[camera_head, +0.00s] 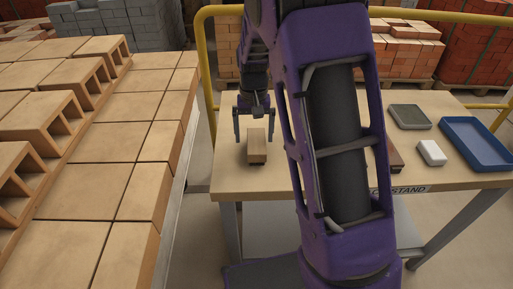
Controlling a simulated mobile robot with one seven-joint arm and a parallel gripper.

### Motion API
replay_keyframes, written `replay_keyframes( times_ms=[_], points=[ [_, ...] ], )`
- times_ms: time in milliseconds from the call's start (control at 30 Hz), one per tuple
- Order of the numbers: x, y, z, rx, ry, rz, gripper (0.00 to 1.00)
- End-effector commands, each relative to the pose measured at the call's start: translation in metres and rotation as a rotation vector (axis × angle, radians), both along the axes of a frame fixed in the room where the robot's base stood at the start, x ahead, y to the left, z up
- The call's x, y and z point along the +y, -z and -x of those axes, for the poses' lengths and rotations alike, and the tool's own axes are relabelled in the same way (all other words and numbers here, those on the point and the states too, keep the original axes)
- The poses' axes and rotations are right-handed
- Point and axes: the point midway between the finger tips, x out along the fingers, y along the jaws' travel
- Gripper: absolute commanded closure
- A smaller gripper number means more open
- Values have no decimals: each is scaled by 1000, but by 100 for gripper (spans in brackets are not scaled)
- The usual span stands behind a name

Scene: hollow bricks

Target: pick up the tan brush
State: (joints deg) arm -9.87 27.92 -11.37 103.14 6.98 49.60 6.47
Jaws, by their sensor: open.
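A small tan block-like thing (257,147), which looks like the tan brush, lies on the wooden tabletop (227,178) near its front left. Its bristles cannot be made out. My gripper (254,137) points down with its fingers spread, one on each side of the tan brush. The fingers look apart from it, and nothing is held. How high the fingertips are above the table is hard to tell. My purple arm hides the middle of the table.
Right of my arm are a brown piece (396,160), partly hidden, a white block (432,153), a grey-green tray (410,117) and a blue tray (478,146). Hollow bricks (75,79) fill a surface at left. A yellow rail (206,75) runs behind the table.

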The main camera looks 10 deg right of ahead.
Motion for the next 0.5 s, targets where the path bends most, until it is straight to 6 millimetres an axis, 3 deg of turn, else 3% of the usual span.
replay_keyframes(
  times_ms=[400, 500],
  points=[
    [-8, 50, -2, 3, 1, 0, 0],
    [-8, 53, -3, 1, 1, 1, 0]
  ],
)
